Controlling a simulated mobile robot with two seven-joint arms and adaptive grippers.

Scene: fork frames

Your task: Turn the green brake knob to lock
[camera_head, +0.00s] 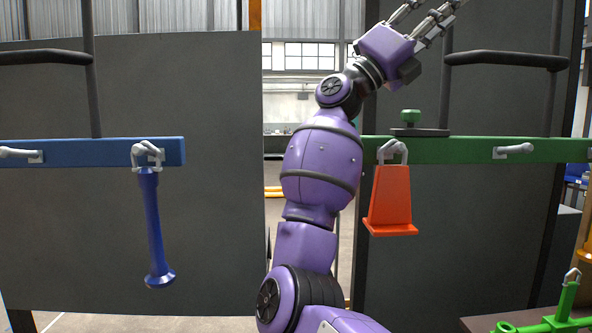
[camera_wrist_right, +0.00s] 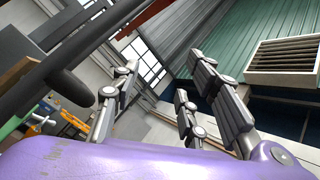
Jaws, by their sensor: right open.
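The green brake knob (camera_head: 410,116) stands on a dark flat base (camera_head: 419,132) on top of the green bar (camera_head: 458,150) in the head view. My right gripper (camera_head: 428,14) is above the knob, clearly apart from it, with its fingers pointing up and to the right. Its fingertips run close to the top edge of the picture. In the right wrist view, my right gripper (camera_wrist_right: 165,82) has its fingers spread with nothing between them. I cannot make out the knob in that view. My left gripper is not in view.
A red-orange cone-shaped weight (camera_head: 390,201) hangs from the green bar beside my right arm. A blue baton-shaped piece (camera_head: 155,230) hangs from the blue bar (camera_head: 90,153) at left. A black handle (camera_head: 505,58) runs above the green bar. A gap separates the two dark panels.

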